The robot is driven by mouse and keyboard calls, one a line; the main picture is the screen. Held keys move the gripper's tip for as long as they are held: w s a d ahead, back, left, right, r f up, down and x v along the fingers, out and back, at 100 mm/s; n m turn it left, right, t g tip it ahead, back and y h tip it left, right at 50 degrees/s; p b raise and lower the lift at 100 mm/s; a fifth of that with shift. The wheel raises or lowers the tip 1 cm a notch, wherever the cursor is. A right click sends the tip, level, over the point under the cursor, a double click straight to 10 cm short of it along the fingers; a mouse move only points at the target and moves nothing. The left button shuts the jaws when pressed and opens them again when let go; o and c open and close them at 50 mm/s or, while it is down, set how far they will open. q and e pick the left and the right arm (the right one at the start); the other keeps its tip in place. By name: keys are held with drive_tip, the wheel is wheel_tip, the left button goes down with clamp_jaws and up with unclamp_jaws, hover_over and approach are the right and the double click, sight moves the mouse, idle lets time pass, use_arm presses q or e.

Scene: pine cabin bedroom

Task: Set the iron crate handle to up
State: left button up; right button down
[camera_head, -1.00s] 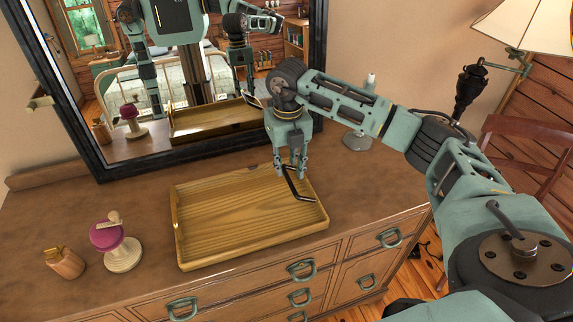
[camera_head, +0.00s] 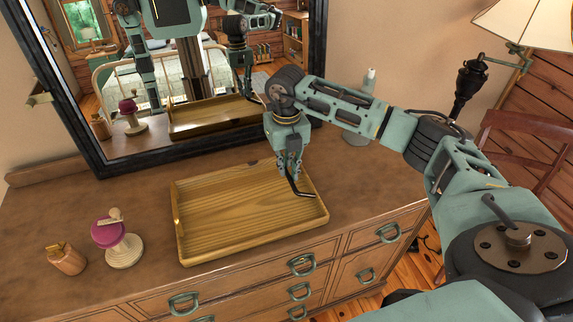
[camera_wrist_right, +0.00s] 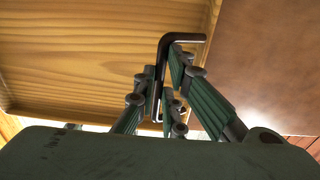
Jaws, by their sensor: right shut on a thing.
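The shallow wooden crate (camera_head: 250,243), like a tray, lies on the dresser top. A dark iron handle (camera_head: 303,193) is at its right end. The handle leans in over the crate, with its lower part near the right rim; its exact angle is hard to tell. My right gripper (camera_head: 291,173) points down and is shut on the handle. In the right wrist view the dark handle (camera_wrist_right: 182,38) passes between the fingers of the gripper (camera_wrist_right: 165,92), with the crate floor (camera_wrist_right: 80,60) behind it. The left gripper is not directly in view.
A pincushion on a wooden stand (camera_head: 122,250) and a small wooden block (camera_head: 67,259) stand left of the crate. A framed mirror (camera_head: 85,140) is behind it, reflecting me. A pale bottle (camera_head: 369,78) and a lamp (camera_head: 466,90) stand at the right back.

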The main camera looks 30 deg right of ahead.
use_arm(q)
drive_tip(key=shift+w+f, duration=0.1)
drive_tip(key=shift+w, duration=0.3)
use_arm(e)
drive_tip(key=shift+d, duration=0.1)
